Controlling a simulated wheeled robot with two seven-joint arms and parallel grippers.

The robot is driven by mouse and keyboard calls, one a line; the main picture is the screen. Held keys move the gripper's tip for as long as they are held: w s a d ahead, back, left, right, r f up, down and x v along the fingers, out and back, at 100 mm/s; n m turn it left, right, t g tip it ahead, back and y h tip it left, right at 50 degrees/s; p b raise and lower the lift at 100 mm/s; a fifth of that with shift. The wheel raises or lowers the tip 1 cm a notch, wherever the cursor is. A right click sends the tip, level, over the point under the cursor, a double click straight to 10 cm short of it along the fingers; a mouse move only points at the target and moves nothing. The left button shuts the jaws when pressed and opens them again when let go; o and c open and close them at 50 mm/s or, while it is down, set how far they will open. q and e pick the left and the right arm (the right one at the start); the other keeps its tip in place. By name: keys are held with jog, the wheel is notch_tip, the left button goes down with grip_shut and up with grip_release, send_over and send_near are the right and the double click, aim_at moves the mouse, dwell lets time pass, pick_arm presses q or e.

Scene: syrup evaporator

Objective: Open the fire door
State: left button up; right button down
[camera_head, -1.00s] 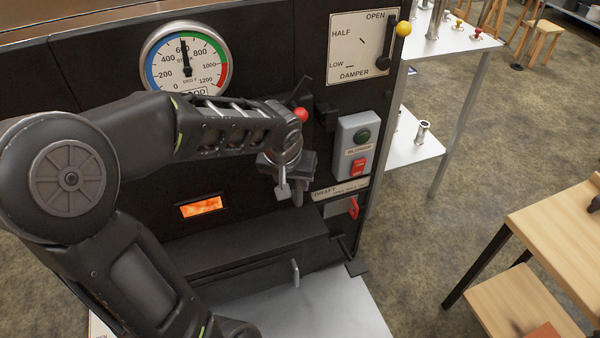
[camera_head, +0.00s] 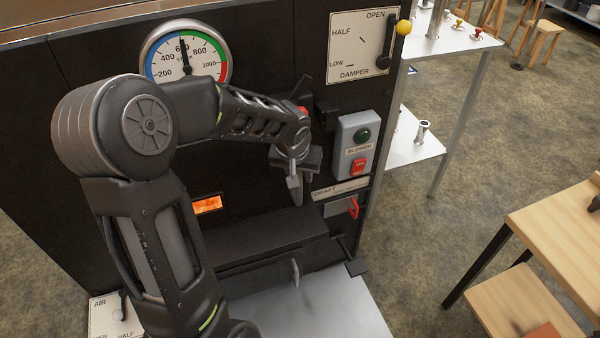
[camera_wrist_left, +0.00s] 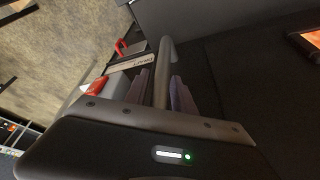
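The fire door (camera_head: 232,178) is a black panel on the evaporator front. Its small glowing orange window (camera_head: 207,204) is partly covered by my left arm in the head view. The window's edge also shows in the wrist view (camera_wrist_left: 312,38). My left gripper (camera_head: 297,178) is at the door's right side, below a red knob (camera_head: 303,110) that is mostly hidden. In the left wrist view, a grey bar handle (camera_wrist_left: 165,55) runs between the two fingers, which sit close on both sides of it. No gap in the door shows. My right gripper is out of view.
A blower switch box (camera_head: 355,145) and a red draft lever (camera_head: 353,208) are to the right of the gripper. A dark ledge (camera_head: 265,240) and a grey metal surface (camera_head: 310,305) lie below. A gauge (camera_head: 187,50) and a damper panel (camera_head: 358,45) are above.

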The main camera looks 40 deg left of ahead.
pick_arm(q)
grip_shut()
dwell(1.1)
